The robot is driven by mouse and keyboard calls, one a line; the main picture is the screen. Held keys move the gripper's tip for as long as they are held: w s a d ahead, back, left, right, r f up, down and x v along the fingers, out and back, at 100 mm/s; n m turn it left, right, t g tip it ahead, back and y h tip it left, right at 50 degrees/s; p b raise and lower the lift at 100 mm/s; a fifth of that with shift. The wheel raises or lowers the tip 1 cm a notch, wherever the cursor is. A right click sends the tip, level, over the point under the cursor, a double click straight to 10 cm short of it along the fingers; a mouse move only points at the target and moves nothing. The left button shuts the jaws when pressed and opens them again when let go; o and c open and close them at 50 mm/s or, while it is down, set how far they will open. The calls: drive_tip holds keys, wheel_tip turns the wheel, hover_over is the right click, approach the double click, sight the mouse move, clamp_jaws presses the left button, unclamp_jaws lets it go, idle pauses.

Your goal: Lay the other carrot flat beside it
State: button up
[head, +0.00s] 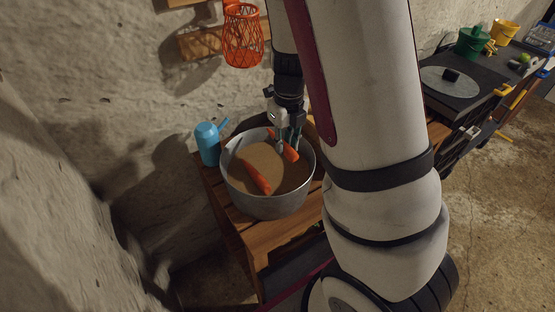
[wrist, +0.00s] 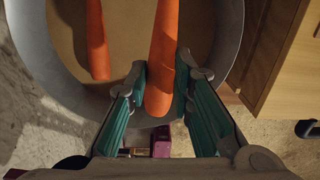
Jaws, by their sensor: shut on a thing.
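A carrot (head: 257,178) lies inside the large grey metal pot (head: 265,209), on the brown surface within it; it also shows at the left in the wrist view (wrist: 97,40). My gripper (head: 286,145) reaches into the pot from above and is shut on the other carrot (head: 288,151). In the wrist view my gripper's green fingers (wrist: 160,88) press both sides of this held carrot (wrist: 161,60). The two carrots are apart, roughly side by side. I cannot tell whether the held carrot touches the brown surface.
The pot stands on a wooden table (head: 228,213). A blue watering can (head: 208,142) stands close to its left. An orange wire basket (head: 243,35) is on the wall above. A dark workbench with green and yellow buckets (head: 472,43) is at the right.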

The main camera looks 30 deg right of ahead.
sight(284, 168)
drive_tip(key=shift+f+b, duration=0.65)
drive_tip(key=shift+f, duration=2.7)
drive_tip(key=shift+f, duration=0.1)
drive_tip(key=o, duration=0.8)
drive_tip(key=shift+o, duration=0.2)
